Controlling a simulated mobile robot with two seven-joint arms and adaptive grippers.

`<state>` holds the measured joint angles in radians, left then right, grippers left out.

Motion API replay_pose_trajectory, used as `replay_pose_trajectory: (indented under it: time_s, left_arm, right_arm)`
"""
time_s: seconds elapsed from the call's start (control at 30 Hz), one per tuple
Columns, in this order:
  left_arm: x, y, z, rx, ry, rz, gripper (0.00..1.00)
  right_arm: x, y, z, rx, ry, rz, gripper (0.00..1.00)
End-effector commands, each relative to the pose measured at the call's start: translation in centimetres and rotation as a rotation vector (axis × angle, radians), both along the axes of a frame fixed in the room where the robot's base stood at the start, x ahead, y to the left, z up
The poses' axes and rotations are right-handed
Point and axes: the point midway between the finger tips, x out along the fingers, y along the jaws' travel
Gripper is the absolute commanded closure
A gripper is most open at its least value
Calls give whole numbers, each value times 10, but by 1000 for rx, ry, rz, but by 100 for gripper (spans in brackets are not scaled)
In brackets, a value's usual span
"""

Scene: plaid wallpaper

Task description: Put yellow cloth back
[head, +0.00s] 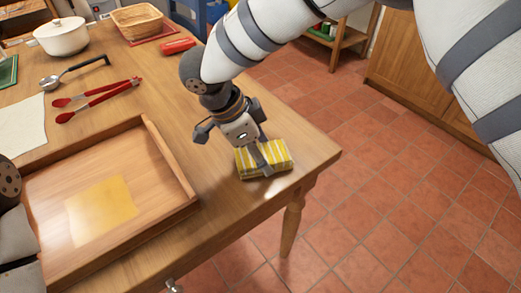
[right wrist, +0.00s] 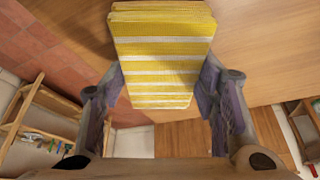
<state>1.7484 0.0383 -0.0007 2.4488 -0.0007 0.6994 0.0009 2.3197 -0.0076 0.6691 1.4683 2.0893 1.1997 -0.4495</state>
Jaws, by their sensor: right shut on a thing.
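The yellow cloth (head: 277,155) is a folded bundle with white stripes at the right end of the wooden table. My right gripper (head: 256,155) is over it, with fingers against its sides. In the right wrist view the cloth (right wrist: 165,65) sits between the two fingers (right wrist: 162,95), which are shut on it. I cannot tell whether the cloth is touching the tabletop. A wooden tray (head: 165,160) lies on the table at the left, with a flat yellow square (head: 102,210) on its floor. Part of my left arm shows at the left edge, but its gripper fingers are not visible.
Red tongs (head: 98,100), a ladle (head: 72,73), a white pot (head: 62,37), a wicker basket (head: 137,20) and a red object (head: 177,46) stand behind the tray. The table (head: 215,180) is bare between tray and cloth. Its right edge is close to the cloth.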

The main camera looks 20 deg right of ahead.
Motion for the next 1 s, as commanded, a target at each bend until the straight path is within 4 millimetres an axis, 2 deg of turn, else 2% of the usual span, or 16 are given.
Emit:
replay_pose_trajectory:
  time_s: [0.03, 0.07, 0.1, 0.13, 0.47, 0.57, 0.8, 1.0]
  left_arm:
    - [0, 0, 0, 0, 2, 0, 41]
    - [0, 0, 0, 0, 1, 0, 41]
    - [0, 0, 0, 0, 1, 0, 41]
    - [0, 0, 0, 0, 1, 0, 41]
    - [0, 0, 0, 0, 0, 0, 41]
    - [1, 0, 1, 0, -2, 0, 41]
    - [2, 0, 2, 0, -6, 0, 41]
    - [1, 0, 1, 0, -5, 0, 41]
  right_arm:
    - [0, 0, -3, 0, 2, -1, 68]
    - [0, 0, -2, 0, 1, 0, 39]
    - [0, 0, -2, 0, 1, 0, 30]
    - [0, 0, -2, 0, 1, 0, 26]
    - [0, 0, 1, 0, -1, -1, 26]
    - [1, 6, 16, 3, -4, 1, 26]
    - [1, 31, 76, 2, -3, -1, 26]
    - [1, 44, 107, 1, 1, 0, 26]
